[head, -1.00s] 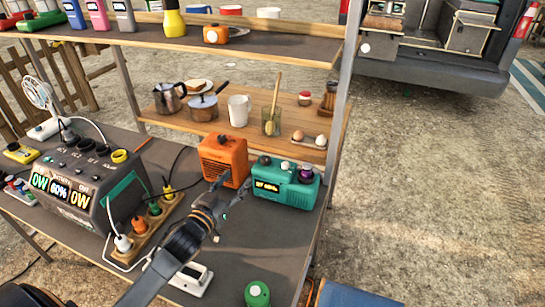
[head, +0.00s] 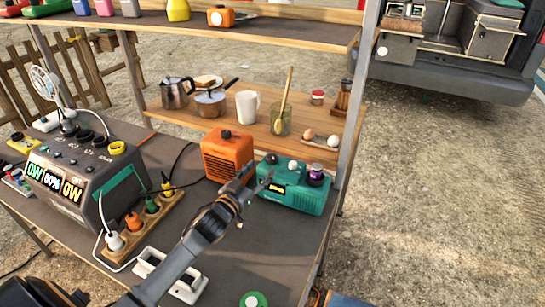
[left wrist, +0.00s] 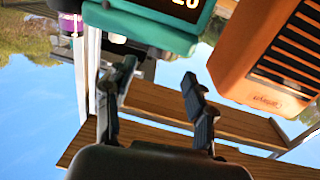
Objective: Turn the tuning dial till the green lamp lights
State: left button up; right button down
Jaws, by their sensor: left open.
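The teal radio (head: 300,201) stands on the table, with a lit display (head: 277,188) on its front left. Its dial with a purple band (head: 317,176) stands on the right of the top. A white knob and a dark knob sit farther left. I cannot make out a lit green lamp. My left gripper (head: 258,176) is open and empty, in front of the radio's left end and left of the dial. In the left wrist view the radio (left wrist: 150,24) appears inverted above the open fingers (left wrist: 152,88), with the purple dial (left wrist: 70,24) at upper left.
An orange heater-like box (head: 228,158) stands close left of the radio. A power station (head: 75,185) and a power strip with plugs (head: 150,220) are farther left. A shelf (head: 235,125) with a mug, jar and eggs lies behind. A shelf post (head: 359,95) rises right of the radio.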

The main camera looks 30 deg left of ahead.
aim_at(272, 156)
pick_arm(q)
jog(key=w, duration=0.8)
jog(key=shift+w+d, duration=0.1)
jog(key=shift+d, duration=0.05)
grip_shut()
jog(key=shift+r+m+h+p, duration=0.1)
jog(key=shift+m+h+p, duration=0.4)
jog(key=shift+h+p, duration=0.1)
jog(key=shift+m+h, duration=0.4)
jog(key=shift+h, duration=0.3)
jog(key=shift+f+m+g+h+b, duration=0.15)
jog(key=shift+m+g+h, duration=0.2)
jog(key=shift+m+h, duration=0.4)
jog(key=shift+f+m+g+h+b, duration=0.15)
jog(key=shift+m+g+h, duration=0.25)
jog(key=shift+h, duration=0.65)
jog(key=shift+r, duration=0.1)
